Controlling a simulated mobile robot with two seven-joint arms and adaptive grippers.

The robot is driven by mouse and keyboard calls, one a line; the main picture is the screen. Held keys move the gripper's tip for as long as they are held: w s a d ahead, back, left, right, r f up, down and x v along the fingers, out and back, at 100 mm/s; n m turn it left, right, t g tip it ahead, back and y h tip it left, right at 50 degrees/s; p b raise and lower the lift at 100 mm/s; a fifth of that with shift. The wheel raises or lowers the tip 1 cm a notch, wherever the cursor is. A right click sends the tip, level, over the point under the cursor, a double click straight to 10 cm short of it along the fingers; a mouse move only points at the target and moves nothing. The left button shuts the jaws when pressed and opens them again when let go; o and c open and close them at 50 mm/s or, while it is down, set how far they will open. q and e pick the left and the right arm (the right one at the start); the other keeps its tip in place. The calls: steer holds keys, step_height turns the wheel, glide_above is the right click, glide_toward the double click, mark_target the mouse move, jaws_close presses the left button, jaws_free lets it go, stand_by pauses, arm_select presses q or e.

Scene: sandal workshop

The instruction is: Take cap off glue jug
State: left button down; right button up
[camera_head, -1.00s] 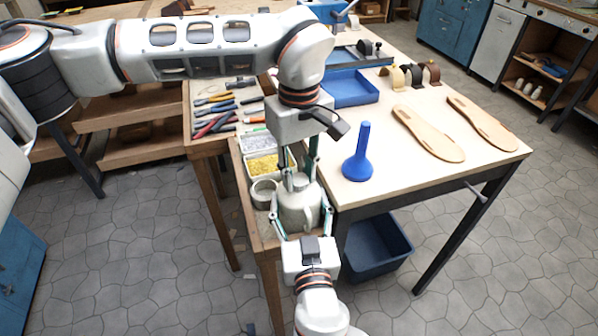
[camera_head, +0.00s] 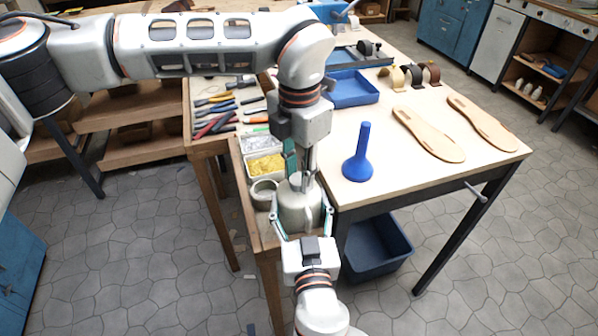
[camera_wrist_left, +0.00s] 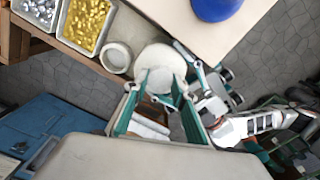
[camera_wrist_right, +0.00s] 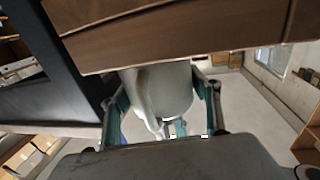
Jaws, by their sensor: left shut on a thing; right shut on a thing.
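The pale glue jug (camera_head: 293,214) stands on the low wooden bench, with its handle toward the right. My right gripper (camera_head: 301,222) is shut around the jug's body from the front; in the right wrist view the jug (camera_wrist_right: 172,90) sits between its fingers. My left gripper (camera_head: 299,180) comes down from above and is shut on the grey cap (camera_head: 297,184) at the jug's top. In the left wrist view its fingertips (camera_wrist_left: 160,82) meet over the jug's top (camera_wrist_left: 160,58). The fingers hide most of the cap, and I cannot tell whether it is loose.
A small round pot (camera_head: 263,192) and a tray of yellow pieces (camera_head: 264,167) stand close left of the jug. A blue funnel-like tool (camera_head: 360,157) is on the white table (camera_head: 400,178) to the right. A blue bin (camera_head: 377,248) is on the floor below.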

arm_select(q)
steer(key=n, duration=2.6)
steer(key=shift+r+n, duration=0.1)
steer(key=shift+n, duration=0.2)
steer(key=shift+r, duration=0.2)
steer(key=shift+r, duration=0.9)
